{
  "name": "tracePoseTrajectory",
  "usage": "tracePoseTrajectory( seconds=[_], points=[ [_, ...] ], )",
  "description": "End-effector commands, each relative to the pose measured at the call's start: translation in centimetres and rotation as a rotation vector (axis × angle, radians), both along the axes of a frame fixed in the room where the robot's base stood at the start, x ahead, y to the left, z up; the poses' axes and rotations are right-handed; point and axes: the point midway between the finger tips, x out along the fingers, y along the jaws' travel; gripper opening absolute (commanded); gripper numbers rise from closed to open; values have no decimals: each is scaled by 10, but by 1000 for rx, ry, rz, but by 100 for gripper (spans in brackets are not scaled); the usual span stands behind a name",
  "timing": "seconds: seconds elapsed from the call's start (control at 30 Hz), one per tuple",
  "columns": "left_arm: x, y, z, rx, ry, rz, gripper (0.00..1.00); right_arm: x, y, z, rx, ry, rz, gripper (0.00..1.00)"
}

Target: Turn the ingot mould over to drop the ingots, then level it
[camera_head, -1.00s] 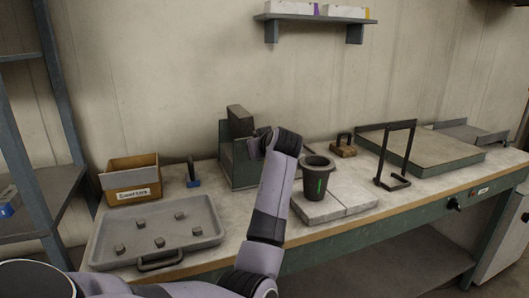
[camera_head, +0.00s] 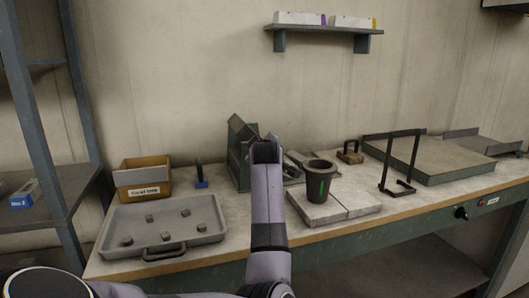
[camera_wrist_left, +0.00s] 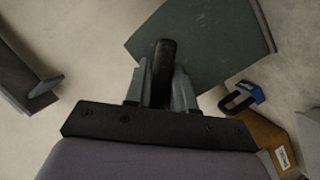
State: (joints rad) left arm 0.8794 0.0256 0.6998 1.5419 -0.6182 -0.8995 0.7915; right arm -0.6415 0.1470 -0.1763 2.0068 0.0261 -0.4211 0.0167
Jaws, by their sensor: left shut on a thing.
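My left gripper (camera_wrist_left: 162,90) is shut on a dark rounded handle (camera_wrist_left: 164,62) in the left wrist view. In the head view its fingers are hidden behind my own wrist. A green panelled stand (camera_head: 237,165) is just beyond the wrist, with a tilted grey-brown block (camera_head: 242,127) at its top. A green panel (camera_wrist_left: 205,40) also shows beyond the handle in the wrist view. I cannot tell which part is the ingot mould; my arm covers much of it. Several small grey ingot-like blocks (camera_head: 185,212) lie apart in a grey tray (camera_head: 207,240). My right gripper is out of view.
A dark crucible (camera_head: 318,185) stands upright on pale slabs (camera_head: 345,204), close right of my arm. A black frame (camera_head: 401,163) stands farther right.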

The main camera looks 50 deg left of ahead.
Motion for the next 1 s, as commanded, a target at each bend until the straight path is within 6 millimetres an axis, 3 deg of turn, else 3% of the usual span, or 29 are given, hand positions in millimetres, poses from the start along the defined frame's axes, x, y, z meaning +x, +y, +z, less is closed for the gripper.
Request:
tracePoseTrajectory(
  seconds=[0.6, 1.0],
  points=[
    [-1, 1, 1, -215, -526, 2, 0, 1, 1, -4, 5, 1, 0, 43],
    [0, 1, 1, -295, -721, 1, 0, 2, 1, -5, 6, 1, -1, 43]
  ],
)
